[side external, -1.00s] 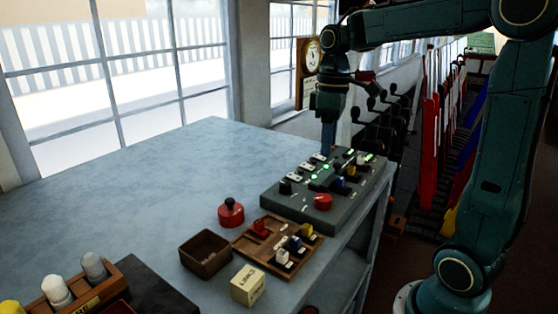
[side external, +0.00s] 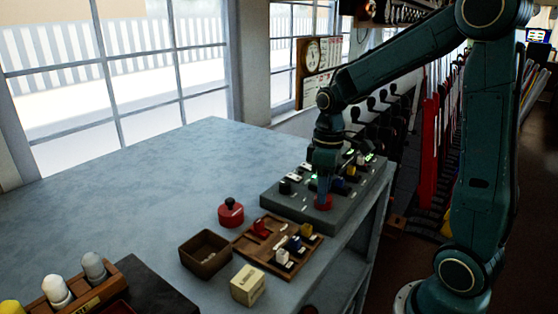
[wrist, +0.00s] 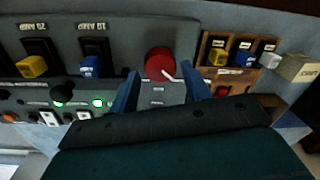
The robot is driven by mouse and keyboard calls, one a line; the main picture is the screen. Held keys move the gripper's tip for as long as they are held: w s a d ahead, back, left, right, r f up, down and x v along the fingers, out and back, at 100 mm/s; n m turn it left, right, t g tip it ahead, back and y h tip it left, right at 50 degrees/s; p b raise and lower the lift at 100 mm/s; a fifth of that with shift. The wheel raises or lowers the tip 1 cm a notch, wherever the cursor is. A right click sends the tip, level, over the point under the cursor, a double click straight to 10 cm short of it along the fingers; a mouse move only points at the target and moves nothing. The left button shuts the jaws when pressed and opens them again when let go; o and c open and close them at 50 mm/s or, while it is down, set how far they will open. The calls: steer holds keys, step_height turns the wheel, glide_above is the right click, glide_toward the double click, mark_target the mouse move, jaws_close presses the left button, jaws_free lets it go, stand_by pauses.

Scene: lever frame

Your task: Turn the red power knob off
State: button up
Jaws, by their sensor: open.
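The red power knob (side external: 323,202) sits on the near corner of the grey control panel (side external: 290,203). In the wrist view the red knob (wrist: 160,64) is round, with a pale pointer mark toward its lower right. My gripper (side external: 323,190) points down at the knob in the side view, partly covering it. In the wrist view my gripper (wrist: 163,85) is open, with one blue finger on each side of the knob's lower part. I cannot tell whether the fingers touch it.
A yellow switch (wrist: 32,66), a blue switch (wrist: 91,66), a black knob (wrist: 62,92) and green lights share the panel.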

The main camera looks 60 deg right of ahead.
steer(key=shift+a+f, duration=0.1)
steer(key=shift+f, duration=0.85)
steer(key=shift+c, duration=0.5)
steer(key=c, duration=0.6)
steer(key=shift+m, duration=0.3)
steer(key=m, duration=0.9)
steer(key=shift+t, duration=0.3)
